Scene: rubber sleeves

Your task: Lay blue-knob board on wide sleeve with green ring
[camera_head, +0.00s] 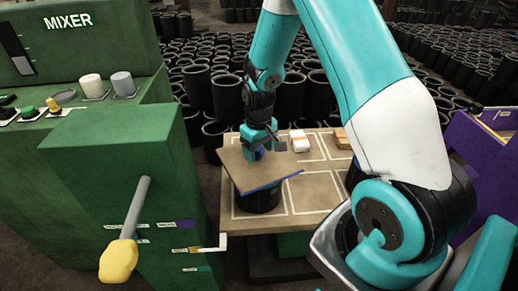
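A flat tan board (240,176) with a blue front edge and a blue knob (259,155) on top is over a wide black sleeve (257,202). My gripper (259,152) points down and its fingers are around the blue knob, apparently shut on it. The board looks slightly tilted and hides the sleeve's top. I cannot tell whether the board touches the sleeve. No green ring shows on the visible part of the sleeve. The sleeve stands upright on a tan table (310,205) inside a white outline.
A green mixer cabinet (110,160) with a yellow-knobbed lever (120,258) stands left of the table. A small white and orange box (298,140) and a brown stack (343,138) lie at the table's back. Many black sleeves (200,85) fill the floor behind. A purple bin (480,150) is at right.

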